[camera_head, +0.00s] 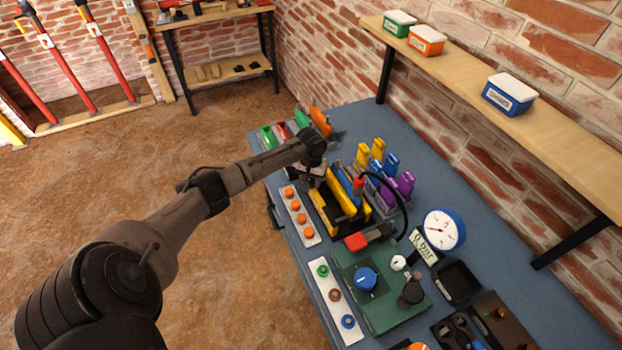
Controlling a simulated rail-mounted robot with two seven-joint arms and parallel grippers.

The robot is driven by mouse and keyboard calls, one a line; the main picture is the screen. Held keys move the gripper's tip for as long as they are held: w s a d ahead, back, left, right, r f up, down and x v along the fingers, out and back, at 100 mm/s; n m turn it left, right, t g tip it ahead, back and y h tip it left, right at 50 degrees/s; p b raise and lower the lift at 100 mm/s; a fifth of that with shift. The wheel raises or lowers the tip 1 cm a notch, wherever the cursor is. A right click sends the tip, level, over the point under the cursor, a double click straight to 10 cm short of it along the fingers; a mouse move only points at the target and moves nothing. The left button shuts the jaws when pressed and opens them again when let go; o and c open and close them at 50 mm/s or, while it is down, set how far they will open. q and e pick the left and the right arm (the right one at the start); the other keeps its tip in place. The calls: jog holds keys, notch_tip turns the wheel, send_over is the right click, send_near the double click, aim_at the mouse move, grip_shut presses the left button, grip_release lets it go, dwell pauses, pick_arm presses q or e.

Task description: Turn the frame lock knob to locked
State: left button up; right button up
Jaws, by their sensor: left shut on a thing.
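My left arm reaches in from the left over the blue bench. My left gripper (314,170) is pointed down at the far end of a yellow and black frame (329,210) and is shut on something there. The arm and wrist cover the held part, so I cannot make out its shape or whether it is the frame lock knob. A blue and red tool-like piece (346,187) stands in the frame. A large blue round knob (365,278) sits on a green unit (395,308) nearer me; I see no readable lock marking. My right gripper is not in view.
A white strip with orange buttons (295,212) lies left of the frame. A black hose (402,207) arches to its right, near a gauge (443,230). Coloured blocks (404,184) stand behind. A wooden shelf (470,90) hangs on the brick wall.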

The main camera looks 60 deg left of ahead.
pick_arm(q)
jog(key=shift+r+m+p, duration=0.2)
jog(key=shift+m+p, duration=0.4)
jog(key=shift+p, duration=0.35)
jog(key=shift+m+p, duration=0.8)
jog(key=shift+p, duration=0.05)
jog(key=shift+m+p, duration=0.65)
jog(key=shift+m, duration=0.25)
jog(key=m+p, duration=0.1)
jog(key=m, duration=0.1)
jog(key=shift+m, duration=0.4)
jog(key=m+p, duration=0.1)
jog(key=m, duration=0.3)
jog(key=shift+f, duration=0.15)
jog(key=m, duration=0.6)
jog(key=shift+m, duration=0.3)
jog(key=o, duration=0.9)
